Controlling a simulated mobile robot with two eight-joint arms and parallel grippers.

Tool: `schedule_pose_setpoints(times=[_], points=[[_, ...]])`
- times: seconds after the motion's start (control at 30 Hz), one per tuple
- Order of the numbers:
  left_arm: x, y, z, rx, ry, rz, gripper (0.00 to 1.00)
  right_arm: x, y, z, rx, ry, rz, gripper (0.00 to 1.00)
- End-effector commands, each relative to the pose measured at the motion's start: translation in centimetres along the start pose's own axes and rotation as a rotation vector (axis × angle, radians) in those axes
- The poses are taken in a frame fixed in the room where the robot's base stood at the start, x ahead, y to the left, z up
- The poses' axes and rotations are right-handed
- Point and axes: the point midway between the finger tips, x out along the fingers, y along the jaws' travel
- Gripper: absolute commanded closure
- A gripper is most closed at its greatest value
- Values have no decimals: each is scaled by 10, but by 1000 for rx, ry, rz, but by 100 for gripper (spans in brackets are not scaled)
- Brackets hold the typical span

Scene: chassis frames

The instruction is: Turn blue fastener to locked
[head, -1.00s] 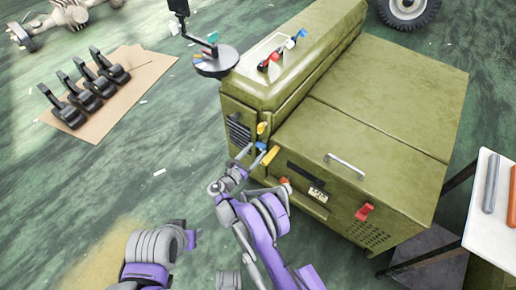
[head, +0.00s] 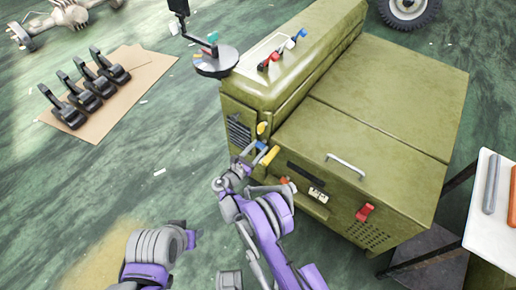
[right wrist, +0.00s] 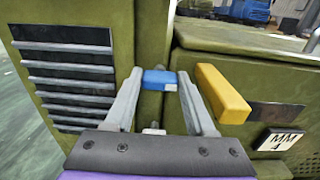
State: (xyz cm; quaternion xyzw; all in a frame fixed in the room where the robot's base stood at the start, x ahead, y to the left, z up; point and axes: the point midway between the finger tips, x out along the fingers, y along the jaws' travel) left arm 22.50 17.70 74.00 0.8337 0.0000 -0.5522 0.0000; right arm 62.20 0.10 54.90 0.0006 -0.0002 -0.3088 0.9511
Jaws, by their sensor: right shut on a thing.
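The blue fastener (head: 261,146) is a small blue handle on the front left edge of the green chassis cabinet (head: 370,150). In the right wrist view the blue fastener (right wrist: 159,78) lies level, with a pale patch at its right end. My right gripper (head: 248,157) is at it, and in the right wrist view its two fingers (right wrist: 160,84) stand at either end of the blue handle, shut on it. The fastener's base is partly hidden.
A yellow handle (right wrist: 222,93) sits close right of my right fingers. A slatted vent (right wrist: 65,85) is on the left. A white table (head: 490,225) stands at the right edge.

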Motion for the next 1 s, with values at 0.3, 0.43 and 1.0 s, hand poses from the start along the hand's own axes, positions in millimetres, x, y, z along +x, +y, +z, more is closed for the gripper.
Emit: schedule_pose_setpoints(times=[0.3, 0.43, 1.0], points=[[8, 0, 3, 0, -3, 0, 50, 0, 0, -2, 88, 1, -1, 100], [16, 0, 5, 0, -6, 0, 50, -1, -1, -2, 175, 1, -1, 100], [47, 0, 15, 0, -16, 0, 50, -1, -2, -3, 706, 1, -1, 100]])
